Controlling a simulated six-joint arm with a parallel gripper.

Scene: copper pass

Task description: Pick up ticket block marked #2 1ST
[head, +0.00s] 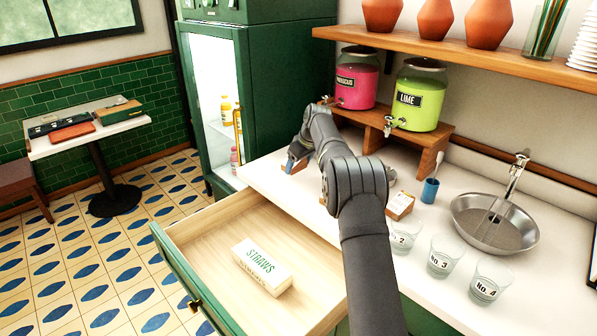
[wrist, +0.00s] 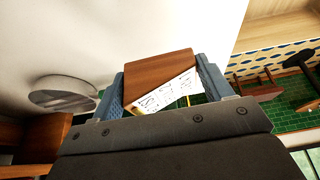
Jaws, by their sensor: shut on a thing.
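My gripper (wrist: 161,84) is shut on a ticket block (wrist: 158,78), with one blue finger on each side of it. The block is brown wood with a white ticket on its face; the writing is too small and slanted for me to read its number. In the head view my gripper (head: 297,153) is over the counter's left part, and a bit of the held block (head: 291,168) shows below it. I cannot tell whether the block touches the counter. Another wooden ticket block (head: 400,206) stands on the counter right of my arm.
An open drawer (head: 185,229) holds a straws box (head: 262,266). Numbered glasses (head: 443,256), a blue cup (head: 430,190) and a sink (head: 493,222) are on the right. Pink (head: 357,80) and lime (head: 418,97) dispensers stand on a wooden riser (head: 440,140) behind my arm.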

